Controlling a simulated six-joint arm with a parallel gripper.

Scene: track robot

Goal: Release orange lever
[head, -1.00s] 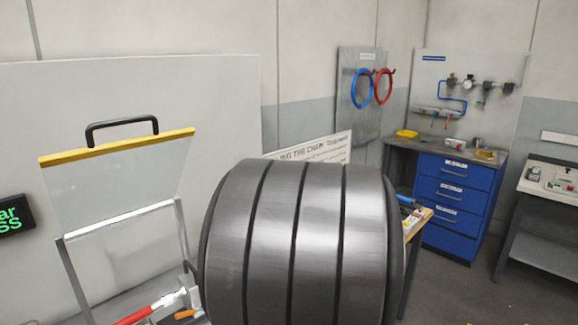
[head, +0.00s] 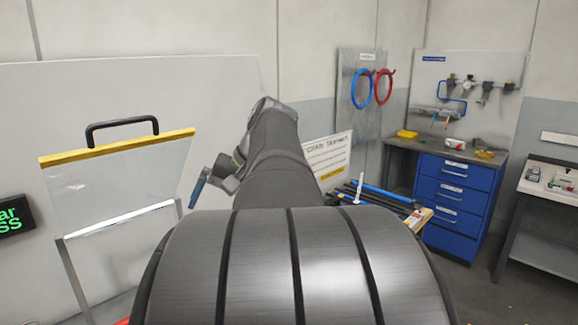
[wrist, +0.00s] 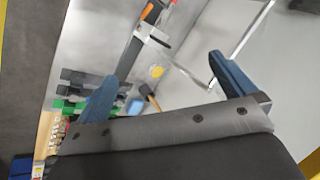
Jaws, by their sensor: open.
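My gripper (head: 197,188) shows left of centre in the head view, beside the clear guard. One blue finger points down there. In the wrist view my gripper (wrist: 164,68) is open, with its two blue fingers wide apart and nothing between them that it holds. A small orange piece (wrist: 147,12), which looks like the orange lever, is at the top of the wrist view on a dark bar, beyond the fingertips and apart from them. In the head view the lever is hidden behind my arm.
A clear guard (head: 125,172) with a yellow top edge and black handle stands at left. A sign (head: 327,155) and a bench with dark bars (head: 370,195) are beyond my arm. A blue drawer cabinet (head: 455,195) stands at right.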

